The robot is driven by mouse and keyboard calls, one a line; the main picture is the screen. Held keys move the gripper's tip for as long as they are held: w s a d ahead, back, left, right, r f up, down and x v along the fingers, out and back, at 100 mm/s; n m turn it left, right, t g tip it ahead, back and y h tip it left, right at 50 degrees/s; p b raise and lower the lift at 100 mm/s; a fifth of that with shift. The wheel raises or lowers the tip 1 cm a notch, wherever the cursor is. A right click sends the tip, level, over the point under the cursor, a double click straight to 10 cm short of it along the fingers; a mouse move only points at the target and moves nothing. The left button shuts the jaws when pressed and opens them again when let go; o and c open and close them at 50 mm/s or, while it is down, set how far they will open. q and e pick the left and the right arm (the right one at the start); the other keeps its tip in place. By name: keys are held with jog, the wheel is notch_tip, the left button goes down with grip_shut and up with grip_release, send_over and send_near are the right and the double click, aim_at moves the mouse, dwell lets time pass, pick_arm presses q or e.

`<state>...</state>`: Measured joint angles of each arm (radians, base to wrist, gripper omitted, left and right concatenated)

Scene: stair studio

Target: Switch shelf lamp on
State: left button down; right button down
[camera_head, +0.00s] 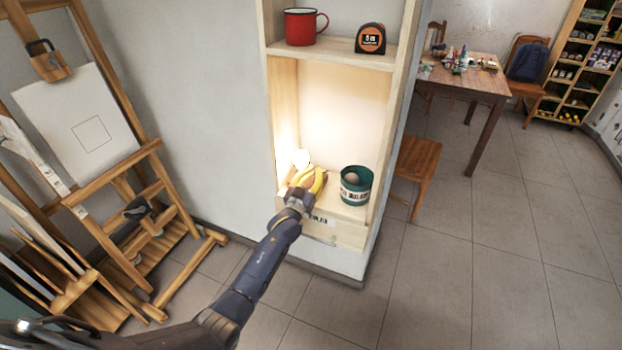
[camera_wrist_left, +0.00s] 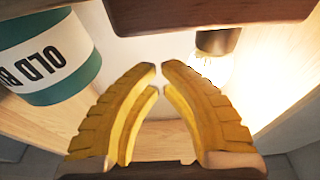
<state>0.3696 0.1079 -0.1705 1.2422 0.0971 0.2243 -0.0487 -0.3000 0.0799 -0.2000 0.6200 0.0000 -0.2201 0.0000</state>
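The shelf lamp shows in the head view as a glowing bulb (camera_head: 301,158) at the left of the lower shelf compartment. In the left wrist view the bright bulb (camera_wrist_left: 212,70) sits in a brown socket, right of the fingertips. Light washes the compartment walls, so the lamp is lit. I cannot make out its switch. My left gripper (camera_head: 307,178) reaches into the compartment, just right of the bulb. In the left wrist view its yellow fingers (camera_wrist_left: 162,72) converge with their tips almost together and nothing between them. My right gripper is not in view.
A green can (camera_head: 356,186) with a white label stands right of my left gripper and also fills the upper left of the wrist view (camera_wrist_left: 47,55). A red mug (camera_head: 300,27) and a tape measure (camera_head: 370,39) sit on the shelf above. A wooden easel (camera_head: 160,165) stands at left.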

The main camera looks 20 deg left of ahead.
pick_arm(q)
jog(key=f+v, duration=0.2)
jog(key=v, duration=0.7)
jog(key=shift+a+f, duration=0.1)
jog(key=s+f+g, duration=0.3)
jog(key=s+f, duration=0.5)
jog(key=f, duration=0.5)
jog(key=s+f+m+g+y, duration=0.1)
jog(key=s+f+g, duration=0.2)
jog(key=s+f, duration=0.8)
jog(key=s+f+g, duration=0.4)
jog(key=s+f, duration=0.1)
jog(key=f, duration=1.1)
jog(key=s+a+f+g, duration=0.1)
jog(key=s+f+g, duration=0.2)
jog(key=s, duration=1.1)
jog(key=s+a+f+g+y, duration=0.1)
jog(key=s+f+g, duration=0.2)
jog(key=s+f, duration=0.6)
jog(key=s+a+f+m+g, duration=0.1)
jog(key=s+f, duration=0.5)
jog(key=s, duration=1.3)
jog(key=shift+g, duration=0.9)
